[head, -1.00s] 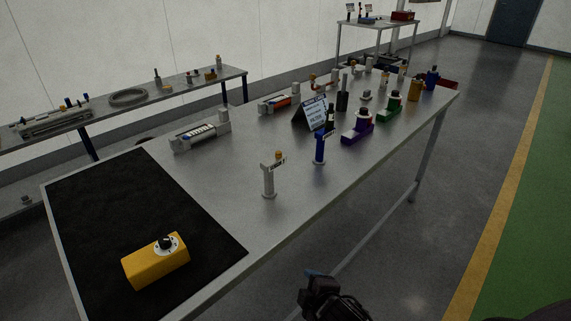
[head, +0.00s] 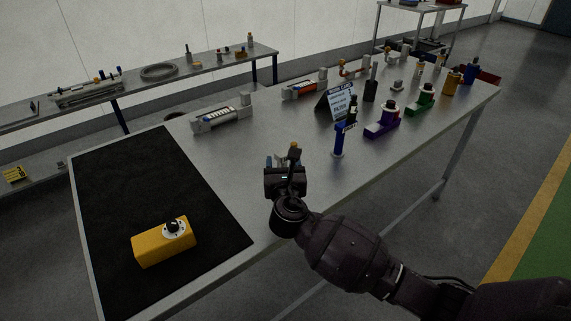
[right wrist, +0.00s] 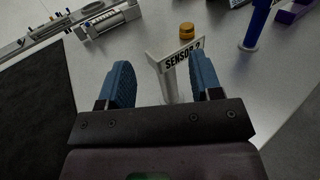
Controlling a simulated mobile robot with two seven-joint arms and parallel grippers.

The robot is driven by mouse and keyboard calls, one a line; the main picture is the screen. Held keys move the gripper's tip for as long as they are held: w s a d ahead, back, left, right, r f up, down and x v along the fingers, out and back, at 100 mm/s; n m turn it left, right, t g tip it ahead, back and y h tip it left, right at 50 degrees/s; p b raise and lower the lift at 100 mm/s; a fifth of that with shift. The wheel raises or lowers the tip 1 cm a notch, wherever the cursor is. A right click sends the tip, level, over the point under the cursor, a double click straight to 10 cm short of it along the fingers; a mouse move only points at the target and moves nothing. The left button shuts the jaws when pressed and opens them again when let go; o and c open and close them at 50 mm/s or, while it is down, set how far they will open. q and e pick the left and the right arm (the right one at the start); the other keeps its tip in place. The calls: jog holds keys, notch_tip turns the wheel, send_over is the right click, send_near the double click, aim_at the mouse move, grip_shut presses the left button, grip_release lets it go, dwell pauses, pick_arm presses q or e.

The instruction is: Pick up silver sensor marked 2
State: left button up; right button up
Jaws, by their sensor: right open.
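The silver sensor (head: 295,150) stands upright on the grey table, mostly hidden behind my right gripper in the head view; its amber top shows. My right gripper (head: 281,162) is open. In the right wrist view its blue fingers (right wrist: 160,68) lie on either side of the post as seen, nearer the right finger; contact is not visible. My left gripper is out of view.
A blue sensor (head: 339,140) stands just right of the silver one, with a black sign (head: 340,103) behind it. Purple (head: 382,126) and green (head: 423,104) units stand farther right. A yellow box (head: 163,248) sits on the black mat (head: 120,190) at left.

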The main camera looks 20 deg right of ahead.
jog(key=f, duration=0.2)
jog(key=f+b, duration=0.1)
jog(key=f, duration=0.1)
jog(key=f+b, duration=0.1)
jog(key=f, duration=0.2)
jog(key=shift+w+f, duration=0.1)
jog(key=shift+w, duration=0.25)
jog(key=shift+w+d, duration=0.15)
jog(key=shift+w, duration=0.25)
jog(key=b+x, duration=0.1)
jog(key=x, duration=0.4)
jog(key=shift+w+f, duration=0.1)
jog(key=shift+w, duration=0.1)
jog(key=shift+w+d, duration=0.15)
jog(key=shift+w, duration=0.15)
grip_shut()
jog(key=shift+r, duration=0.2)
